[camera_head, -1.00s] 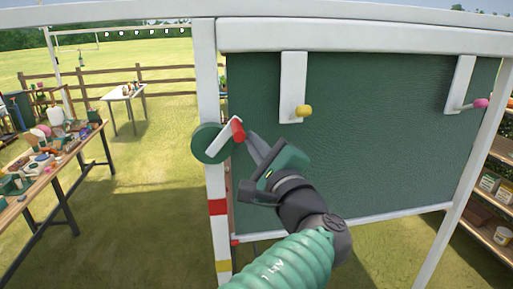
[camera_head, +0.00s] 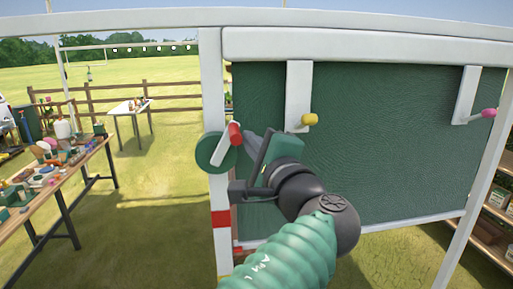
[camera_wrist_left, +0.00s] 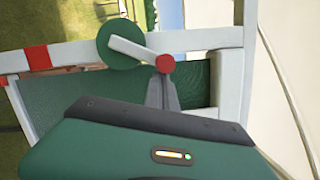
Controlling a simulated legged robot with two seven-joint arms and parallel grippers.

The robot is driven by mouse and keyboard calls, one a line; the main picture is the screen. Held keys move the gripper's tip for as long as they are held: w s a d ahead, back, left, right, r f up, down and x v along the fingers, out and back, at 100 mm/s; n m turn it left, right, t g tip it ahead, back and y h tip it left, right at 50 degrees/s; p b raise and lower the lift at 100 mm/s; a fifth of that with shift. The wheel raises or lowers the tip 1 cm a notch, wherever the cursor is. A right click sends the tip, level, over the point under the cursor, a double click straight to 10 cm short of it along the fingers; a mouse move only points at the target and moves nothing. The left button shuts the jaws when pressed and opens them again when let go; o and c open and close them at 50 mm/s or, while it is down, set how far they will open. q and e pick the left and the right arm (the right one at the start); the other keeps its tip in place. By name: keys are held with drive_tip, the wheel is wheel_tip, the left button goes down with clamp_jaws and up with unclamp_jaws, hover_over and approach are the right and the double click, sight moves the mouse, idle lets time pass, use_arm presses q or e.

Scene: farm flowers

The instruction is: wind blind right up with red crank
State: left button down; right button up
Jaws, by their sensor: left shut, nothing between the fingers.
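The dark green blind (camera_head: 390,150) hangs in a white frame, its white bottom bar (camera_head: 400,227) low down. The red crank knob (camera_head: 235,133) sits on a white arm on a green disc (camera_head: 209,152) at the left post. The arm points up and right in the head view. The knob (camera_wrist_left: 166,64) and disc (camera_wrist_left: 121,45) also show in the left wrist view. My left gripper (camera_head: 248,139) is shut and empty, its fingertips (camera_wrist_left: 163,80) close beside the knob. I cannot tell whether they touch it. My right gripper is not in view.
The white left post (camera_head: 212,95) has a red band (camera_head: 220,219). A cluttered table (camera_head: 60,170) stands left; shelves (camera_head: 492,235) stand right.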

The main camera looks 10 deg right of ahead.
use_arm(q)
drive_tip(key=shift+a+r+n+g+b, duration=0.15)
drive_tip(key=shift+a+r+n+b, duration=0.2)
drive_tip(key=shift+n, duration=0.2)
drive_tip(key=shift+a+r+n+g+b, duration=0.15)
drive_tip(key=shift+a+n+b, duration=0.05)
drive_tip(key=shift+a+n, duration=0.3)
drive_tip(key=shift+a+r+n, duration=0.1)
drive_tip(key=shift+n, duration=0.15)
